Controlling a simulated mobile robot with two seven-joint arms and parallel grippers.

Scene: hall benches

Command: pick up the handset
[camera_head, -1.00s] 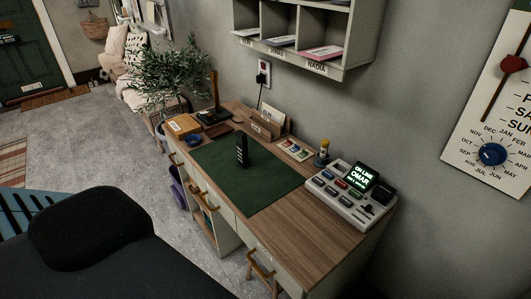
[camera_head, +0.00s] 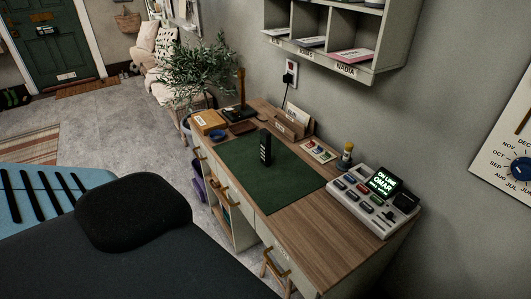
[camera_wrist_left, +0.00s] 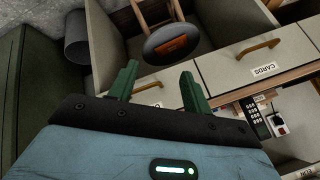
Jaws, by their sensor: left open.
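A black handset (camera_head: 265,148) with small pale keys stands upright on the green mat (camera_head: 245,183) of the wooden desk in the head view. My left gripper (camera_wrist_left: 158,76) shows in the left wrist view with two green fingers apart and nothing between them. Beyond its fingers are pale drawer fronts (camera_wrist_left: 225,75) and a stool with a dark round seat (camera_wrist_left: 172,44). A dark keypad object (camera_wrist_left: 253,117) shows at the right of that view; I cannot tell whether it is the same handset. Neither gripper shows in the head view.
A console with a lit screen (camera_head: 383,184) stands at the desk's near right. Labelled wall pigeonholes (camera_head: 372,74) overhang the desk's rear. Bare wood (camera_head: 300,232) lies before the console.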

